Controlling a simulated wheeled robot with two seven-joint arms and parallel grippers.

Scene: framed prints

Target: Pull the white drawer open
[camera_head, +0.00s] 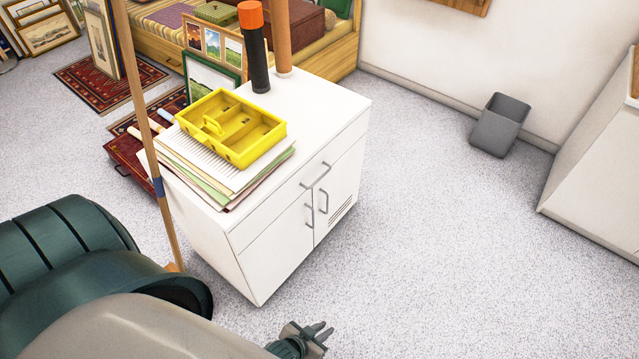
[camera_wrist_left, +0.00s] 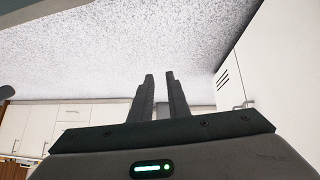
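The white drawer (camera_head: 345,142) is the top front of a white cabinet (camera_head: 210,238) in the head view. It sits flush and shut, with a grey bar handle (camera_head: 316,176) across its middle. My left gripper (camera_head: 322,332) is low in front of the cabinet, near the bottom of the head view, well apart from the handle. Its two fingers are apart with nothing between them, as the left wrist view (camera_wrist_left: 160,95) also shows. In that view, a white cabinet face with vent slots (camera_wrist_left: 222,78) stands at the right. My right gripper is not in view.
Two doors with grey handles (camera_head: 309,214) are below the drawer. A yellow tray (camera_head: 268,128) on papers (camera_head: 190,153) and a black bottle with orange cap (camera_head: 250,18) stand on top. A wooden pole (camera_head: 133,75) is left. Floor at right is clear up to a grey bin (camera_head: 497,130).

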